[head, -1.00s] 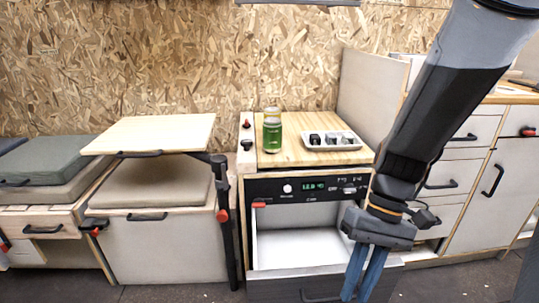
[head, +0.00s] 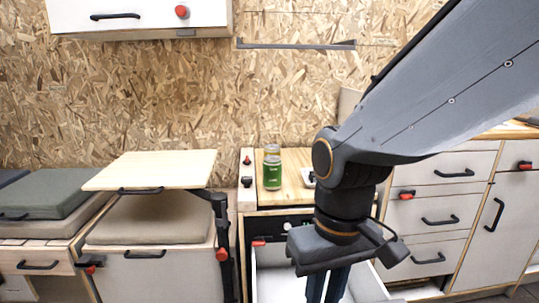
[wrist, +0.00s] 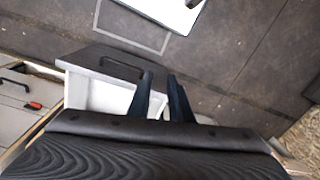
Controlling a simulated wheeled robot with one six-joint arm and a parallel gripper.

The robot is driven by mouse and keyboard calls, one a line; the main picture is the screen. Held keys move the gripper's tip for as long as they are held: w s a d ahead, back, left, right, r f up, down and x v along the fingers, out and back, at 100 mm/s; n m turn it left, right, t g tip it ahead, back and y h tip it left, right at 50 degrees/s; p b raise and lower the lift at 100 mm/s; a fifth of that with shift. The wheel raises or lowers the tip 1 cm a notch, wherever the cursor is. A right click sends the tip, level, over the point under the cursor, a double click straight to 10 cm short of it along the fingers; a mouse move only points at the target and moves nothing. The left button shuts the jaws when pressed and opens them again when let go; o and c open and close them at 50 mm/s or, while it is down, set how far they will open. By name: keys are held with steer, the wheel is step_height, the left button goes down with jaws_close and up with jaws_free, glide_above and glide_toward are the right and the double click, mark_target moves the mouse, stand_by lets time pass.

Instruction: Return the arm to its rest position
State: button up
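My gripper (head: 327,286) points down in front of the open drawer of the oven unit, at the lower middle of the head view. Its two blue fingers also show in the wrist view (wrist: 161,98), with a gap between them and nothing held. The grey arm reaches in from the upper right of the head view and hides part of the counter and oven front. The drawer (wrist: 92,95) has a white inside and a dark front with a handle, close to the fingers in the wrist view.
A raised wooden tabletop (head: 150,170) is at left. A wall cabinet (head: 140,18) hangs above. Drawers (head: 440,205) stand at right.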

steer(key=d+r+m+p, duration=0.3)
steer(key=d+r+p, duration=0.7)
steer(key=p, duration=0.9)
step_height(320, 180, up, 3)
steer(key=shift+s+d+f+m+h+p, duration=0.1)
steer(key=shift+s+d+m+h+p, duration=0.2)
steer(key=shift+d+p, duration=0.1)
